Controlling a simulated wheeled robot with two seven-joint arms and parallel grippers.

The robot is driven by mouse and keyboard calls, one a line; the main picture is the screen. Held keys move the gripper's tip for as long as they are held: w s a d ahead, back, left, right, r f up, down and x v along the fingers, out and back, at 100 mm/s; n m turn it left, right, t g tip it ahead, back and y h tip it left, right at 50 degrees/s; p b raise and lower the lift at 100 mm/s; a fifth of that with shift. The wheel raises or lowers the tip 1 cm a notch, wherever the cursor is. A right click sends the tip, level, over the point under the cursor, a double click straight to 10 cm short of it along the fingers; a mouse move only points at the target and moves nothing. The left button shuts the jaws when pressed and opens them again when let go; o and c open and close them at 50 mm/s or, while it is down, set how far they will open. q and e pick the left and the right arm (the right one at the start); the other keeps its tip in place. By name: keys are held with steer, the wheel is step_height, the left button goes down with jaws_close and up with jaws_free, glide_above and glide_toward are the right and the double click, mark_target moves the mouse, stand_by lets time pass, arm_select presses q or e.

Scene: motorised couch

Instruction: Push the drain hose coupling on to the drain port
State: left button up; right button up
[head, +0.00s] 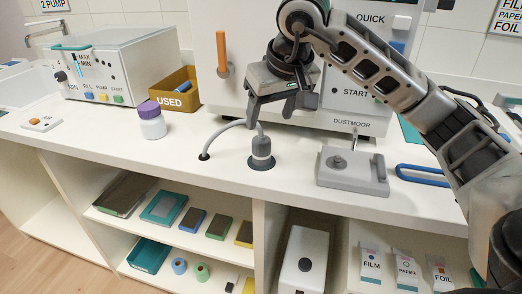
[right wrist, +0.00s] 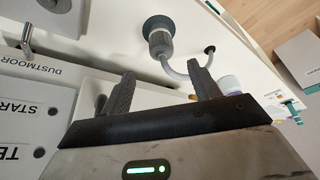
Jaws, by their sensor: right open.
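The grey drain hose coupling (head: 262,147) stands upright at the dark round drain port (head: 261,164) in the counter. It also shows in the right wrist view (right wrist: 160,42), with the dark port disc (right wrist: 157,24) around its base. I cannot tell how deep it sits. The grey hose (head: 225,130) arches from its top to a small hole at its left. My right gripper (head: 269,115) is open, fingers pointing down, just above the coupling. In the right wrist view the hose passes between the fingertips (right wrist: 163,76), and nothing is gripped. My left gripper is not in view.
The large white Dustmoor machine (head: 340,119) stands close behind. A grey fixture with a knob (head: 352,172) and a blue loop handle (head: 422,176) lie to the right. A purple-capped bottle (head: 152,122) and a USED bin (head: 175,92) stand left. The front counter edge is clear.

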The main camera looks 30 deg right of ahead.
mark_target(262, 140)
steer(key=x, duration=0.9)
steer(key=shift+s+a+f, duration=0.1)
steer(key=shift+a+f, duration=0.05)
steer(key=shift+c, duration=0.2)
steer(key=c, duration=1)
